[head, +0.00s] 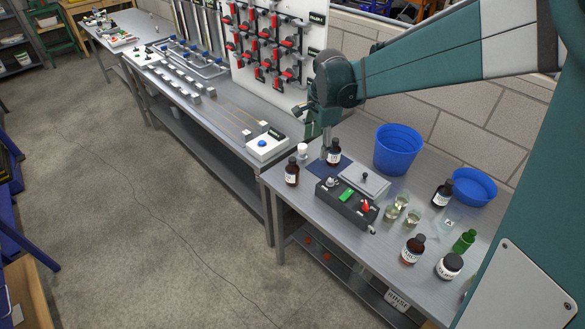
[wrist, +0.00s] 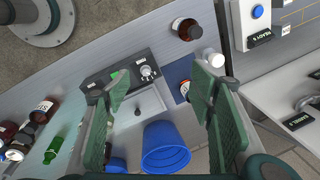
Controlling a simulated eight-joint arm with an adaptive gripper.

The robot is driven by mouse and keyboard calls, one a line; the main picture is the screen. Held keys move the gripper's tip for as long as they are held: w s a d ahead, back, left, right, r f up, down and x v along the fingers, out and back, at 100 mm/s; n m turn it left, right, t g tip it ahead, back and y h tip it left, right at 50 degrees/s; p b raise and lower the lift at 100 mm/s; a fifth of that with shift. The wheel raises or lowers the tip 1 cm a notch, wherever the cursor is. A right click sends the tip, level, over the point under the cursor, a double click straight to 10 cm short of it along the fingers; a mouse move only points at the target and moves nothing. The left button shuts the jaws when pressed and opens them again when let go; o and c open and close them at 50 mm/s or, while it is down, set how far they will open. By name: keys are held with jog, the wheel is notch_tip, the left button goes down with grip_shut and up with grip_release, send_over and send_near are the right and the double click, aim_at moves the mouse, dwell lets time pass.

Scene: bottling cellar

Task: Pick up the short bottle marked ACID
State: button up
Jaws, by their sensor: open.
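Several brown bottles with dark caps and white labels stand on the bench; I cannot read which label says ACID. One brown bottle (head: 333,157) stands on a blue mat (head: 316,172), under my gripper (head: 322,132). In the wrist view this bottle (wrist: 184,91) is partly hidden by the right finger. Another brown bottle (head: 292,174) stands left of the mat and shows in the wrist view (wrist: 182,28). More brown bottles stand at the right (head: 441,196) and front right (head: 411,250). My gripper (wrist: 161,78) is open, with nothing between its fingers.
A small white bottle (head: 302,150) stands by the mat. A dark control box (head: 347,203) and grey plate (head: 364,185) lie nearby. Blue tubs (head: 397,150) (head: 474,187), glasses (head: 391,213), a green bottle (head: 464,241) and a dark-lidded jar (head: 449,267) crowd the right.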

aim_at(292, 170)
jog(key=w+a+f+m, duration=0.1)
jog(key=w+a+f, duration=0.1)
jog(key=w+f, duration=0.1)
jog(key=w+a+f+m+g, duration=0.1)
jog(key=w+a+f+m, duration=0.1)
jog(key=f, duration=0.4)
jog(key=w+a+f+m+g+p, duration=0.1)
jog(key=w+a+f+m, duration=0.1)
jog(key=w+a+f, duration=0.2)
jog(key=shift+a+f, duration=0.25)
jog(key=shift+f, duration=0.4)
jog(key=shift+w+f+m, duration=0.1)
jog(key=shift+f+m, duration=0.05)
jog(key=shift+m, duration=0.15)
jog(key=shift+f, duration=1.3)
jog(key=shift+f, duration=0.1)
jog(key=shift+a+f, duration=0.1)
jog(key=shift+f, duration=2.4)
jog(key=shift+c, duration=0.2)
jog(key=c, duration=1.2)
